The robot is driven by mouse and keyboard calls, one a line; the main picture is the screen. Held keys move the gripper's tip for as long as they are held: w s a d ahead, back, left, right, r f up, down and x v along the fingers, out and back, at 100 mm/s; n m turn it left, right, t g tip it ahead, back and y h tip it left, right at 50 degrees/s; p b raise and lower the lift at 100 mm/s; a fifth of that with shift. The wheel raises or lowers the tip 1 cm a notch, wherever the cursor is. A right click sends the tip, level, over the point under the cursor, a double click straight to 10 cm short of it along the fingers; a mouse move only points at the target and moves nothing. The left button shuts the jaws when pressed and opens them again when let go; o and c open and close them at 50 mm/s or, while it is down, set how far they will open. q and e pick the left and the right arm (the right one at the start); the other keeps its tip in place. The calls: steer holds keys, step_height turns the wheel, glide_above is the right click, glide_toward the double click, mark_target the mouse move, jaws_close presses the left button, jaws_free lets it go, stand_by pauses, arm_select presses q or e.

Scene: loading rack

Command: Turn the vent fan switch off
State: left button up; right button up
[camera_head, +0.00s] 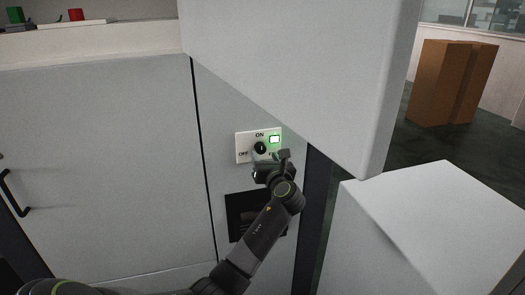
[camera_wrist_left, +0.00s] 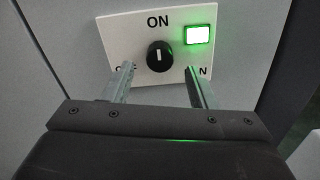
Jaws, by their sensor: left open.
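The vent fan switch is a round black knob (camera_wrist_left: 160,55) on a white plate (camera_head: 243,154) fixed to a grey cabinet front. Its white pointer line is upright, toward the ON label above it. A green light (camera_wrist_left: 199,34) on the plate is lit; it also shows in the head view (camera_head: 274,139). My left gripper (camera_wrist_left: 159,70) is open in front of the plate, one finger to either side below the knob. I cannot tell whether the fingers touch the knob. The fingers partly cover the labels left and right of it. My right gripper is not in view.
A large white box-like body (camera_head: 300,60) overhangs the upper right of the plate. A white block (camera_head: 430,215) stands at lower right. A black recess (camera_head: 238,208) lies below the plate. A black door handle (camera_head: 12,195) sticks out at far left.

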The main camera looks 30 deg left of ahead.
mark_target(262, 151)
arm_select(q)
steer(key=shift+x, duration=1.7)
steer(key=c, duration=1)
